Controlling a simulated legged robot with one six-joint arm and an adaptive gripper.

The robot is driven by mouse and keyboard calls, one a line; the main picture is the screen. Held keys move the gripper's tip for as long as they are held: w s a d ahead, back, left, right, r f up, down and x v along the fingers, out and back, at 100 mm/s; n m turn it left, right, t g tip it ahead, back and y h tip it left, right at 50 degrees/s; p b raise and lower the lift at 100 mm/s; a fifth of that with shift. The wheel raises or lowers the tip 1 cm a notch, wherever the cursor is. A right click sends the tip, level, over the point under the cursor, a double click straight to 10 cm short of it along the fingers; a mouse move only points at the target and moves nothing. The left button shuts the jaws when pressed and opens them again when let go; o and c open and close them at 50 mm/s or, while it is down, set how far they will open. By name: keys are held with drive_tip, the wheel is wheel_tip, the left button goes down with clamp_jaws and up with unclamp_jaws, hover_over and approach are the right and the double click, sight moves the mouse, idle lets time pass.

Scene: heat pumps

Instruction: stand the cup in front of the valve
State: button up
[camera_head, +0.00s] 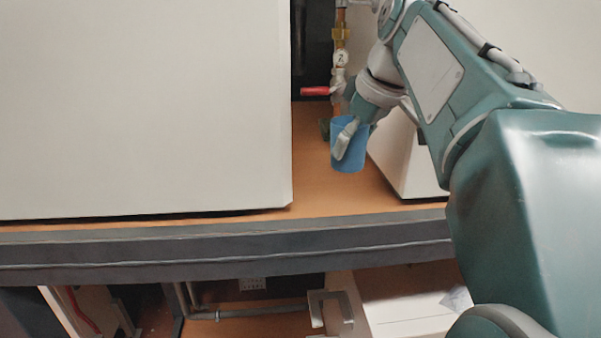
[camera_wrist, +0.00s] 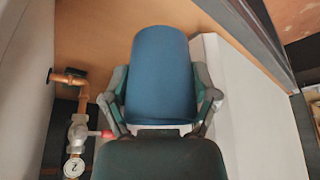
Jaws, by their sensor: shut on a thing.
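The blue cup (camera_head: 350,158) is in my gripper (camera_head: 345,138), in the gap between two white units. In the wrist view the cup (camera_wrist: 161,75) fills the middle, with a finger of my gripper (camera_wrist: 162,100) against each side. My gripper is shut on it. The valve, with a red handle (camera_head: 315,91) and a round tag marked 2 (camera_head: 342,58), is on a copper pipe behind the cup. In the wrist view the valve (camera_wrist: 77,132) is at lower left, clear of the cup. Whether the cup's base touches the wooden surface cannot be told.
A large white unit (camera_head: 140,100) stands left of the gap and a smaller white unit (camera_head: 400,160) stands right of it. The orange-brown surface (camera_head: 325,193) is bare toward its dark front edge (camera_head: 220,250). Pipes and a metal bracket show below.

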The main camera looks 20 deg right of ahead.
drive_tip(key=w+f, duration=0.2)
drive_tip(key=w+d+f, duration=0.1)
drive_tip(key=w+f, duration=0.1)
drive_tip(key=f, duration=0.1)
drive_tip(key=shift+w+f, duration=0.1)
drive_tip(key=shift+w, duration=0.1)
drive_tip(key=shift+w+d+f, duration=0.1)
drive_tip(key=shift+w+f, duration=0.1)
drive_tip(key=shift+f, duration=0.8)
drive_tip(key=shift+w+d+f, duration=0.1)
drive_tip(key=shift+w+f, duration=0.05)
drive_tip(key=shift+f, duration=0.8)
drive_tip(key=o, duration=1)
drive_tip(key=v, duration=1.2)
drive_tip(key=shift+s, duration=0.1)
drive_tip(key=shift+a, duration=0.15)
